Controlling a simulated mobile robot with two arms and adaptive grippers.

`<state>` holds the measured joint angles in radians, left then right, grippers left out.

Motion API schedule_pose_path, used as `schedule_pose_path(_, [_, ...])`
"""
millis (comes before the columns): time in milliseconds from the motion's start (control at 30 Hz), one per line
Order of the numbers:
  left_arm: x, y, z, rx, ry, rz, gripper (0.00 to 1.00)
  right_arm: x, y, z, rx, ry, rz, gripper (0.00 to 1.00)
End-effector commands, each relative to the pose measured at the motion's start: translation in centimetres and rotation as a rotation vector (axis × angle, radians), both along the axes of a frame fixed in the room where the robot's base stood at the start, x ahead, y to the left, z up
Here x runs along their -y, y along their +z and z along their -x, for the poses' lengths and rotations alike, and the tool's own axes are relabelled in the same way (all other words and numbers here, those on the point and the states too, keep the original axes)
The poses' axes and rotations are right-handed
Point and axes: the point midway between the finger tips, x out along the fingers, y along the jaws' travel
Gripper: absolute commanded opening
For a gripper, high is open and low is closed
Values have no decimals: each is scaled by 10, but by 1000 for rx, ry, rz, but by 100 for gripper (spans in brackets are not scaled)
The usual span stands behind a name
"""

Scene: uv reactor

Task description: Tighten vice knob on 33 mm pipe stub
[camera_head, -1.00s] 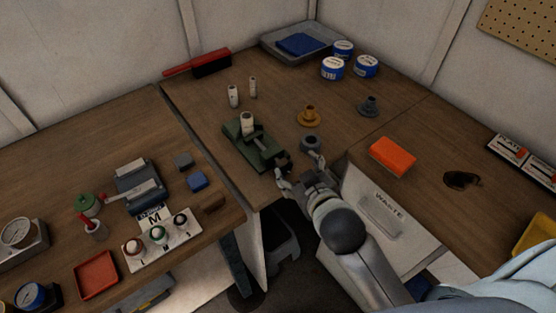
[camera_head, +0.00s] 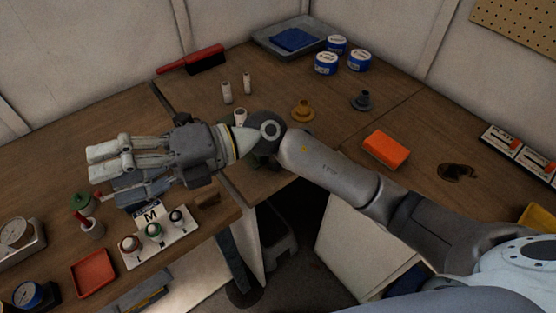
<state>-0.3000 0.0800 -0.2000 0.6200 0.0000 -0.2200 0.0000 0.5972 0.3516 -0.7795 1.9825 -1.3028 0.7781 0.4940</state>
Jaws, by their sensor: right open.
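The white pipe stub (camera_head: 240,116) shows its upper part just above my right wrist. The green vice under it is mostly hidden behind my right arm, and its knob cannot be made out. My right gripper (camera_head: 100,163) is stretched to the left, over the left bench near the grey device. Its fingers point left; it is open and holds nothing that I can see. My left gripper is not in view.
Two slim white stubs (camera_head: 227,93) stand behind the vice. A brass flanged part (camera_head: 302,110), a grey one (camera_head: 362,101) and an orange block (camera_head: 386,148) lie to the right. A button panel (camera_head: 158,238) and red tray (camera_head: 94,273) sit below my gripper.

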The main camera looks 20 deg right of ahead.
Motion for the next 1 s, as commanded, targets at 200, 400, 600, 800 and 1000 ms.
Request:
schedule_pose_path(200, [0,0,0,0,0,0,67,24,-88,-6,204,150,529,67])
schedule_pose_path(400, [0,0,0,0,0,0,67,104,-143,-52,304,164,1066,67])
schedule_pose_path(600, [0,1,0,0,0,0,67,200,-145,-100,309,74,1536,67])
schedule_pose_path(800, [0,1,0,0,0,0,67,251,-129,-119,277,-3,1765,67])
schedule_pose_path(1000, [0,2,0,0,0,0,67,259,-138,-120,267,-10,1793,67])
